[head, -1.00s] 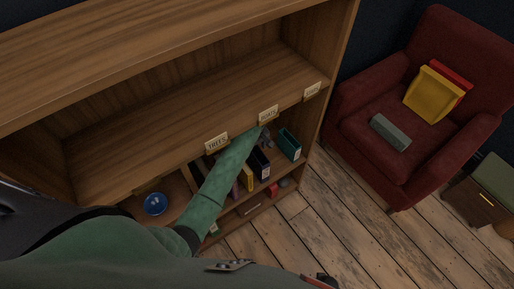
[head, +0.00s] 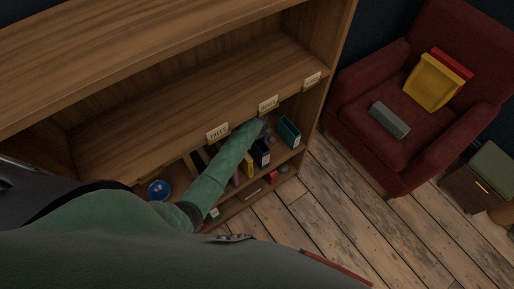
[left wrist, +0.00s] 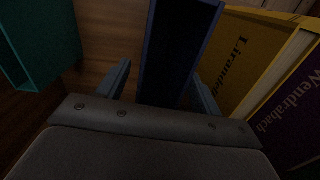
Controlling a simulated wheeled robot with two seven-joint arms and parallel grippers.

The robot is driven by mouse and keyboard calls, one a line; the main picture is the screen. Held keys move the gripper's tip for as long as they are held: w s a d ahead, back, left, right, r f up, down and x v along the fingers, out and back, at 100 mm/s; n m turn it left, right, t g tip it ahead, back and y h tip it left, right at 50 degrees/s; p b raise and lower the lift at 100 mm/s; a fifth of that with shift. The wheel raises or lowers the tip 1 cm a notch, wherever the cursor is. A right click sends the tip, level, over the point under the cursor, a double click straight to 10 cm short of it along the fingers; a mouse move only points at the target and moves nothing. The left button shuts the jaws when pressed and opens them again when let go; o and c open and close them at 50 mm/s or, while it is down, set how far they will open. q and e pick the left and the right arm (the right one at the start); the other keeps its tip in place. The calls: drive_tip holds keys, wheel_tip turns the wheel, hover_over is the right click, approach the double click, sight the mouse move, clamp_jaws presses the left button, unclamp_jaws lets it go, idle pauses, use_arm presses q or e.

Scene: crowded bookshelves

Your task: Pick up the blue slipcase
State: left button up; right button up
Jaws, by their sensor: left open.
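The blue slipcase (left wrist: 180,45) is a dark, narrow open box with blue edges. In the left wrist view it stands between the two fingers of my left gripper (left wrist: 161,72), which is open around its near end. A clear grip on it does not show. In the head view the slipcase (head: 262,154) is a dark upright box on the lower shelf, and my left gripper (head: 264,128) is just above it, mostly hidden by my arm. My right gripper is out of view.
A teal slipcase (left wrist: 38,40) stands to the left in the wrist view. A yellow book (left wrist: 250,50) and a purple book (left wrist: 295,120) stand close on the right. The labelled shelf board (head: 240,122) lies above my forearm. A blue bowl (head: 158,190) sits further left.

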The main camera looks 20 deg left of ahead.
use_arm(q)
drive_tip(key=shift+f, duration=0.2)
drive_tip(key=c, duration=1.4)
drive_tip(key=shift+r, duration=0.1)
clamp_jaws()
drive_tip(key=shift+r, duration=0.1)
